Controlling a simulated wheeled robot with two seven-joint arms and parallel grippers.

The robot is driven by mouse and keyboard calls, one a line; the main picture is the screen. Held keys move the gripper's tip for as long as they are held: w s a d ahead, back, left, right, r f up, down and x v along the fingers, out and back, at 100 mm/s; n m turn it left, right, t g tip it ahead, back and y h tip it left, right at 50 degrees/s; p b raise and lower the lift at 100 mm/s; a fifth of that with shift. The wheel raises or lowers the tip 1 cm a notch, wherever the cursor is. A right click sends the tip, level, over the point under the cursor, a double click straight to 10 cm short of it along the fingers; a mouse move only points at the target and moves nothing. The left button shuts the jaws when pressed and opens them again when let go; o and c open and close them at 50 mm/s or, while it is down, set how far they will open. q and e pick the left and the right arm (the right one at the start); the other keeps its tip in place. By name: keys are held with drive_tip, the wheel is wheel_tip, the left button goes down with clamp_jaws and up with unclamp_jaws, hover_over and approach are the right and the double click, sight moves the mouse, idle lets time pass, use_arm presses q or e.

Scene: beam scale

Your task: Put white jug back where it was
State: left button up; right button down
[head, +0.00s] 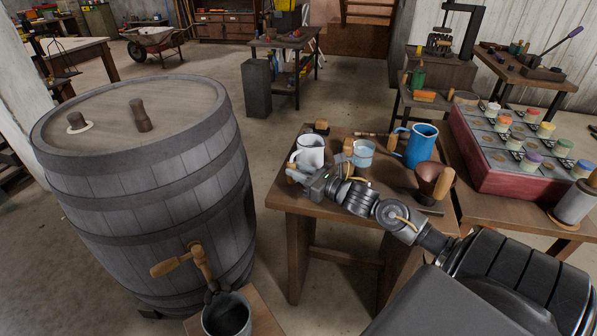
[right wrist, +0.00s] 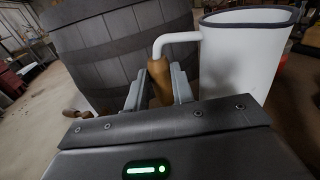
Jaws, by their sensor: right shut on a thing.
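The white jug (head: 312,148) is upright at the back left of the small wooden table (head: 300,203). I cannot tell whether it rests on the top or hangs just above it. In the right wrist view the jug (right wrist: 243,60) fills the upper right, dark-rimmed, with its handle toward the left. My right gripper (head: 298,174) is at the jug's near left side. In the right wrist view its fingers (right wrist: 158,90) are shut on the brown grip of the jug's handle. My left gripper is not in view.
A big barrel (head: 150,160) stands left of the table, its wooden tap above a dark pot (head: 228,316). A light-blue mug (head: 362,154), a blue jug (head: 421,145) and a brown cone-shaped vessel (head: 433,178) crowd the table. A red case (head: 500,172) of jars is at right.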

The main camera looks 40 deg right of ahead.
drive_tip(key=c, duration=1.4)
unclamp_jaws()
drive_tip(key=shift+o, duration=1.1)
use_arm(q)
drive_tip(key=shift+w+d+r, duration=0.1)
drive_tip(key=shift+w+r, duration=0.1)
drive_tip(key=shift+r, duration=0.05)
use_arm(e)
drive_tip(key=shift+r, duration=0.1)
drive_tip(key=shift+v, duration=0.85)
drive_tip(key=v, duration=0.9)
drive_tip(key=shift+s, duration=0.15)
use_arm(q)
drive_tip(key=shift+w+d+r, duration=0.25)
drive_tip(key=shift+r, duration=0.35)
use_arm(e)
drive_tip(key=shift+s+d, duration=0.1)
drive_tip(key=shift+s, duration=0.4)
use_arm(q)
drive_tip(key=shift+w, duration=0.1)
